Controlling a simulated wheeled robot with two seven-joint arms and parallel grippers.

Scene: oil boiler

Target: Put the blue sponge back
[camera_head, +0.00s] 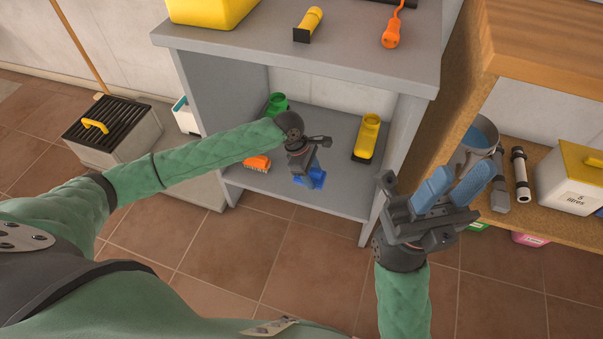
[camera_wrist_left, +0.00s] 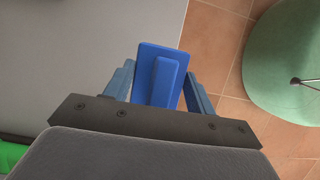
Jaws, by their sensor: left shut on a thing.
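The blue sponge (camera_head: 316,178) is a flat blue block with a raised ridge on it; the ridge shows clearly in the left wrist view (camera_wrist_left: 161,80). My left gripper (camera_head: 309,172) is shut on it, with a finger on each side. It holds the sponge at the lower grey shelf (camera_head: 335,200), near its front edge. Whether the sponge touches the shelf cannot be told. My right gripper (camera_head: 450,185) is open and empty, in front of the wooden shelf unit on the right.
On the lower shelf are an orange brush (camera_head: 257,162), a green item (camera_head: 277,103) and a yellow flashlight-like item (camera_head: 368,138). The grey top (camera_head: 350,62) hangs above. A bucket (camera_head: 480,136) and a white box (camera_head: 570,180) stand at the right.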

